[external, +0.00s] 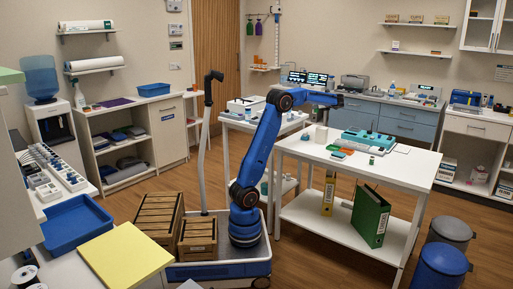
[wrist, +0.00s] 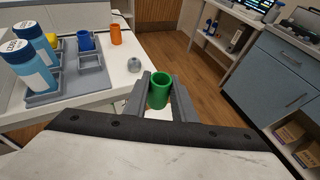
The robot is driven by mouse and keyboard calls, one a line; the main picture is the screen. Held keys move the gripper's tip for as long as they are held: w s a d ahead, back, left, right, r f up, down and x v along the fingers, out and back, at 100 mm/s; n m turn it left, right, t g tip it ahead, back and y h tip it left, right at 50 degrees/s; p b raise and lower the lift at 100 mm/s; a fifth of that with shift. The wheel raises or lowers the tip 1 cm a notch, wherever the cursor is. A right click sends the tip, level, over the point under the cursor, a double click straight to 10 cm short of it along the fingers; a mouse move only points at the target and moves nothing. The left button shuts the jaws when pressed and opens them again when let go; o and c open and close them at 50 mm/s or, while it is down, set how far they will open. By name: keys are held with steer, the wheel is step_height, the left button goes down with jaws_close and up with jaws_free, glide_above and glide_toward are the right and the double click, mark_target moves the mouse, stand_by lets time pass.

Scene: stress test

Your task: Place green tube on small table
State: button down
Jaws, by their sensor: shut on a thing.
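In the wrist view, the green tube (wrist: 159,90) is upright between the two fingers of my gripper (wrist: 160,93), which is shut on it. The tube is past the right edge of a white tabletop (wrist: 112,98), with wood floor behind it. In the external view, a small white table (external: 262,125) stands behind the larger white table. My gripper (external: 338,100) is small and dark at the end of the raised blue arm, and the tube cannot be made out there.
The larger table (external: 405,166) carries a teal case (external: 368,141).

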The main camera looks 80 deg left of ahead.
steer(key=s+a+r+n+g+h, duration=0.1)
steer(key=s+a+n+g, duration=0.1)
steer(key=s+a, duration=0.5)
steer(key=s+a+r+n+g+h, duration=0.1)
steer(key=s+a+n+g+h, duration=0.15)
steer(key=s, duration=0.95)
steer(key=s+a+r+n+g, duration=0.1)
steer(key=s+a+g, duration=0.1)
steer(key=s+a, duration=0.5)
steer(key=shift+t, duration=0.35)
steer(key=shift+s+d+f, duration=0.3)
steer(key=shift+s+f, duration=0.05)
steer(key=shift+f, duration=0.7)
steer(key=shift+s+d+f, duration=0.3)
steer(key=shift+s+f, duration=0.1)
steer(key=shift+f, duration=0.6)
steer(key=shift+s+d+f, duration=0.3)
steer(key=shift+s+f, duration=0.05)
steer(key=shift+f, duration=0.7)
steer(key=shift+f, duration=0.4)
steer(key=c, duration=1.4)
jaws_free()
steer(key=shift+f, duration=0.1)
steer(key=shift+d, duration=0.1)
